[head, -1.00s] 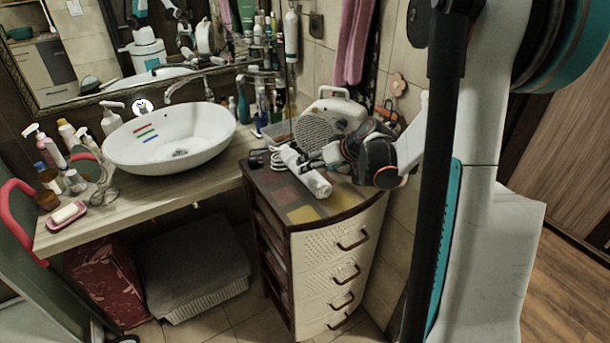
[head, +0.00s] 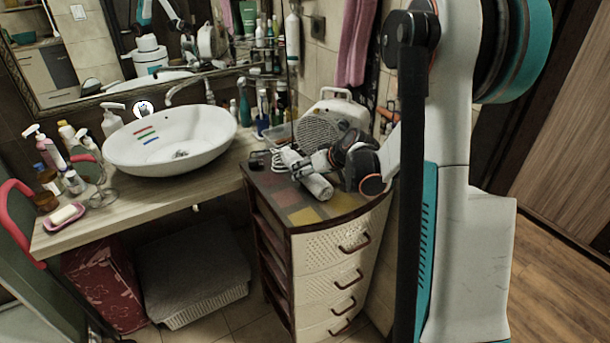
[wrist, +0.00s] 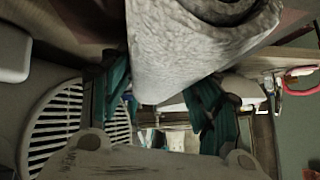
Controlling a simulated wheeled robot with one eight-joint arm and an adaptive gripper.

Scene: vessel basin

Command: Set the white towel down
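The white towel (head: 317,187) is a tight roll at the top of the drawer cabinet (head: 340,212). In the head view it slants from upper left to lower right, and its middle is partly hidden by my gripper (head: 302,167). Whether its underside touches the cabinet top cannot be told. In the wrist view the towel (wrist: 190,50) fills the upper middle, with its rolled end at the top. The teal fingers of my gripper (wrist: 160,90) lie on either side of it, against its edges, and appear shut on it.
A beige fan heater (head: 325,122) stands close behind the towel, with a coiled white cord (head: 280,160) at its left. The front of the cabinet's patterned top is clear. The white basin (head: 165,145) and counter are to the left.

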